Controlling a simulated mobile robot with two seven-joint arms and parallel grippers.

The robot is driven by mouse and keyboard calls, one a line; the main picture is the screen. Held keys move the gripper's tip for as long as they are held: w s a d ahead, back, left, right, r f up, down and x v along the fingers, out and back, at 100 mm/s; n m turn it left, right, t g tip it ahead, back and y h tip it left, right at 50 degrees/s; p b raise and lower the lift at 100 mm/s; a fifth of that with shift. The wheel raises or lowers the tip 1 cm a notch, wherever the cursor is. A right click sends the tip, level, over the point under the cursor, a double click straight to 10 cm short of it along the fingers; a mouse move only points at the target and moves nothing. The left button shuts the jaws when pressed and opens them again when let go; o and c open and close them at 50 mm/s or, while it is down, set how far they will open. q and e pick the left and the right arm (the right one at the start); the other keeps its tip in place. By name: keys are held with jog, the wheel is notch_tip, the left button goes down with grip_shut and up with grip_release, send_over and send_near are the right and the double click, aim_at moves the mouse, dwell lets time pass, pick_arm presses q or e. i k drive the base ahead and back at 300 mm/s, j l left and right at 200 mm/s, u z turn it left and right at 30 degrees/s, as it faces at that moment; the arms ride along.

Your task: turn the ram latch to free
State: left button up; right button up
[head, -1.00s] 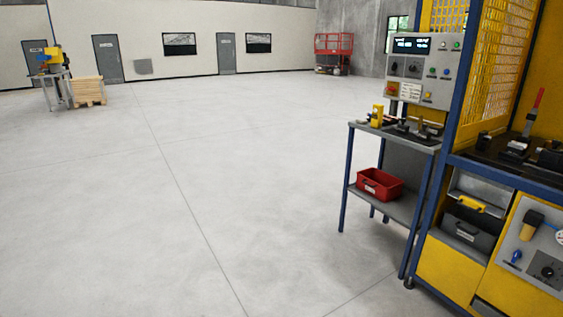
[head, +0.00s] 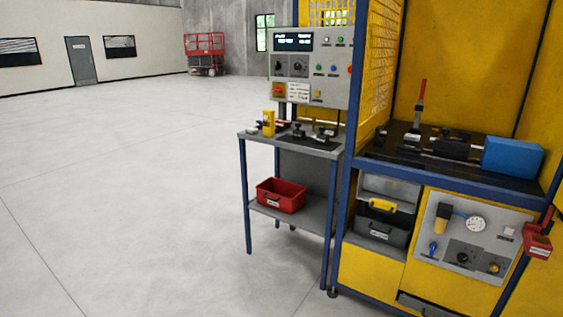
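I cannot tell for sure which part is the ram latch; no label that I can read names it. A lever with a red handle (head: 421,92) stands upright on the black bed of the yellow machine. A lower panel (head: 476,232) on the machine front carries a gauge (head: 476,224), a black knob (head: 468,257), a blue part (head: 433,247) and a yellow-and-black part (head: 442,219). An upper control box (head: 310,67) has a display, two black knobs and several coloured buttons. Neither of my grippers is in view.
A side table (head: 259,139) with small tools on top and a red bin (head: 281,195) on its shelf stands left of the machine. A blue block (head: 512,157) sits on the bed. A red box (head: 538,241) hangs at the right. The floor at left is clear.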

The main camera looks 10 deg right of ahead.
aim_at(463, 136)
jog(key=i+l+z, duration=0.1)
jog(key=i+z, duration=0.3)
jog(key=i, duration=0.15)
jog(key=i+z, duration=0.45)
jog(key=i+j, duration=0.05)
